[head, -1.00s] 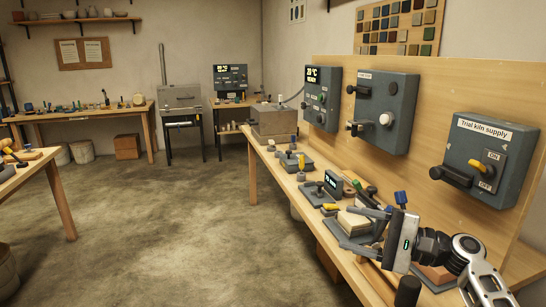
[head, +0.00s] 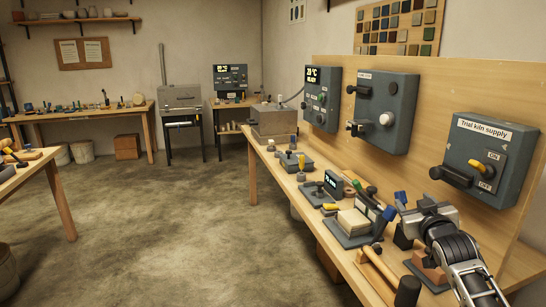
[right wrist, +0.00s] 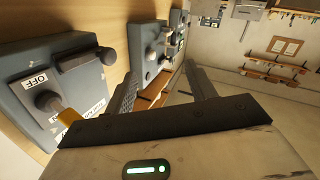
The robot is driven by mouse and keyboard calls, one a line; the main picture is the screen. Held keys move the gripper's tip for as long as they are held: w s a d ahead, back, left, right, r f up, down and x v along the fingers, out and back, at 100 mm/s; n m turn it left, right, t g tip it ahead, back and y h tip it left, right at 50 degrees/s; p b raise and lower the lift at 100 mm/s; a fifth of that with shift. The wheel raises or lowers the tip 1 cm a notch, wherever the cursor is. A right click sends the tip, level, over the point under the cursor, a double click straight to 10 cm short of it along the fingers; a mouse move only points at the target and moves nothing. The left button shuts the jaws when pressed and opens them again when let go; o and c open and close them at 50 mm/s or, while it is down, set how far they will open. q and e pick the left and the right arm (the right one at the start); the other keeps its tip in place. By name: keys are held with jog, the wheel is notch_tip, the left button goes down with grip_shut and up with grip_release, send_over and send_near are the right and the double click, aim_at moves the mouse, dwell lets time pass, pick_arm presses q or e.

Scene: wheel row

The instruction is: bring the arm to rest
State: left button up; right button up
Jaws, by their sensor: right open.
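My right gripper (head: 428,206) is over the right-hand workbench, below and left of the Trial kiln supply box (head: 458,150). Its arm comes in from the lower right. In the right wrist view its two fingers (right wrist: 161,70) stand apart with nothing between them. The supply box, with a switch with a yellow handle (head: 489,169), also shows at the left of the right wrist view (right wrist: 35,65). The gripper is apart from this switch. My left gripper is not in view.
The workbench (head: 342,262) carries a hammer (head: 376,265), a pale block (head: 354,223) and several small devices close to the right gripper. Grey control boxes (head: 385,112) are fixed to the wooden back panel. The floor (head: 170,220) left of the bench is clear.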

jog(key=s+a+f+g+y, duration=0.1)
jog(key=s+a+f, duration=0.2)
jog(key=s+f, duration=0.3)
jog(key=s+a+f+n+g+y, duration=0.1)
jog(key=s+a+f, duration=0.3)
jog(key=f, duration=0.3)
jog(key=s+a+f+g+y, duration=0.1)
jog(key=s+a+f, duration=0.25)
jog(key=f, duration=0.35)
jog(key=s+a+f+g, duration=0.2)
jog(key=s+a+f, duration=0.2)
jog(key=s, duration=0.8)
jog(key=s+a+f+g+y, duration=0.1)
jog(key=s+a+f, duration=0.3)
jog(key=s, duration=0.9)
jog(key=shift+s+a+f+m+g, duration=0.15)
jog(key=shift+f+m+g, duration=0.15)
jog(key=shift+f+g, duration=0.5)
jog(key=shift+f, duration=0.1)
